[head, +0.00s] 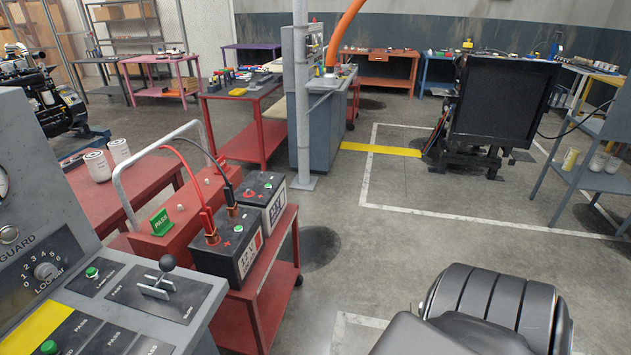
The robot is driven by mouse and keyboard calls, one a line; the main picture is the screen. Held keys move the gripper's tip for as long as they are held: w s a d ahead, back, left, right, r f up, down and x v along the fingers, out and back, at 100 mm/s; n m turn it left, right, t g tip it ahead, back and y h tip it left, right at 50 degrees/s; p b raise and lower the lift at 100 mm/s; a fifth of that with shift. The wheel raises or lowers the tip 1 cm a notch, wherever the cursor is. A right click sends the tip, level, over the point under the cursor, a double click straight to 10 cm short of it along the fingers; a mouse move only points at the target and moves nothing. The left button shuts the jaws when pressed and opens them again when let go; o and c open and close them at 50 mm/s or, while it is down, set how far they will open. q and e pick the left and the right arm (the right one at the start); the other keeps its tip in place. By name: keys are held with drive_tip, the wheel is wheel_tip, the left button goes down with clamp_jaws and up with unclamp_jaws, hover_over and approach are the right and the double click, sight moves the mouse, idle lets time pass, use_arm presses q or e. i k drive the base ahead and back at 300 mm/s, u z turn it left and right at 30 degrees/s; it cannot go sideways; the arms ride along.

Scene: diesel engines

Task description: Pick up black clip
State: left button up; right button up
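The black clip (232,207) is at the end of a black cable and sits at the top of a black 12 V battery (230,254), on its back side. It appears to be on a terminal, but it is too small to see how it grips. A red clip (209,229) with a red cable stands on the same battery, in front and left of the black clip. Neither of my grippers shows in the head view.
The batteries stand on a red cart (262,318), with a second battery (266,193) behind. A red charger box (180,220) with a green PASS sign (160,222) is left. A grey control console (60,240) fills the left foreground. A black padded shape (490,305) fills the lower right.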

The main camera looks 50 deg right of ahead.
sight(231, 208)
drive_tip(key=z, duration=0.85)
drive_tip(key=k, duration=0.45)
drive_tip(key=z, duration=0.7)
drive_tip(key=i, duration=0.85)
drive_tip(key=u, duration=0.45)
drive_tip(key=i, duration=0.7)
drive_tip(key=u, duration=0.5)
